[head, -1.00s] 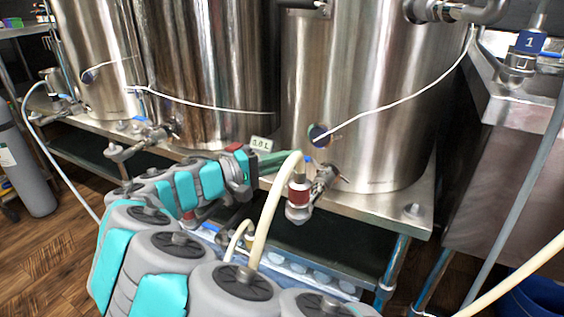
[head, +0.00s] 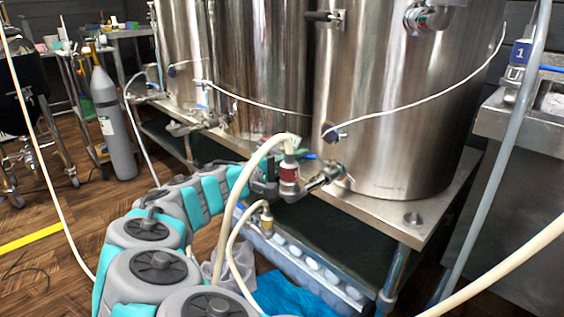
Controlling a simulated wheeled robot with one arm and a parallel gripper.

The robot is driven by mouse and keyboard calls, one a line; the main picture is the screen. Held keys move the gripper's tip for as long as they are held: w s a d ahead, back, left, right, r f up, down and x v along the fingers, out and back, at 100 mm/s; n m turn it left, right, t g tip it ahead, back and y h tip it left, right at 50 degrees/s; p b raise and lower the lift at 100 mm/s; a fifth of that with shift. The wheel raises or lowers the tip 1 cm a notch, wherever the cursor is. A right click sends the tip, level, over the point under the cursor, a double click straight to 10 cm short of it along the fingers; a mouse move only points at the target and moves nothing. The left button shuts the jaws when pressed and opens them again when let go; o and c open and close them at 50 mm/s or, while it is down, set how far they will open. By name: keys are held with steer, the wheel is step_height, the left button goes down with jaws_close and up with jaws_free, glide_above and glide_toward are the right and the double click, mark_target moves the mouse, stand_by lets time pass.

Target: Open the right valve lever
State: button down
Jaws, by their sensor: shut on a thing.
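The right valve (head: 325,178) sits low on the front of the right steel tank. Its blue lever (head: 309,156) shows as a small strip above the valve body. A red-banded fitting (head: 289,172) with a cream hose joins the valve's left side. My gripper (head: 297,157) is at the lever, its green fingertips partly hidden behind the fitting. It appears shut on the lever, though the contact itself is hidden. My grey and teal arm reaches in from the lower left. Another valve (head: 204,122) is on the middle tank, apart from my gripper.
The right steel tank (head: 400,110) stands on a metal bench (head: 428,209). A cream hose (head: 233,190) loops in front of my arm, and another crosses the lower right. A grey gas cylinder (head: 114,125) stands at left. Wooden floor is open at left.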

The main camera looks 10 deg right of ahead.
steer(key=shift+f, duration=0.1)
stand_by(0.3)
steer(key=c, duration=0.9)
jaws_free()
steer(key=shift+v, duration=3.9)
